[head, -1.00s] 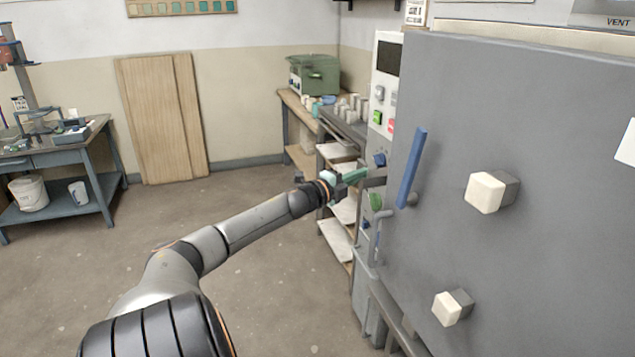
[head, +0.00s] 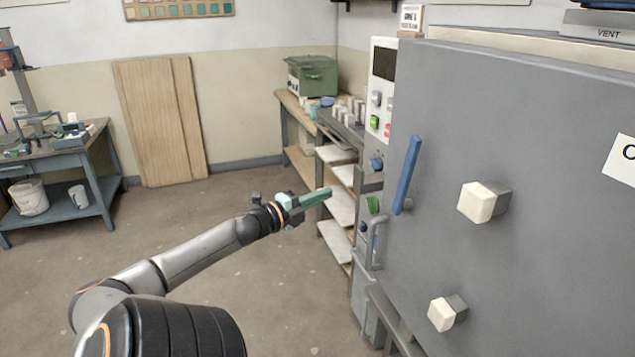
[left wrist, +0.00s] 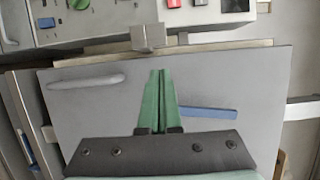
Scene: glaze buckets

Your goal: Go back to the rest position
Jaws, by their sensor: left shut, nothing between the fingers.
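My left gripper (head: 328,194) shows in the head view at the end of my left arm, with green fingers. It is shut and empty, in free air left of the grey kiln (head: 540,150) and its control panel (head: 380,95). In the left wrist view the shut green fingers (left wrist: 160,75) lie together in front of a grey panel with a blue strip (left wrist: 208,112) and a grey handle (left wrist: 86,81). The fingertips appear apart from the kiln's blue handle (head: 408,175). My right gripper is in neither view.
The kiln front carries white knobs (head: 482,202) that stick out at the right. A shelf rack (head: 338,205) stands behind the gripper. A workbench (head: 60,165) is at the far left, and wooden boards (head: 160,120) lean on the wall. The floor (head: 200,230) between is clear.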

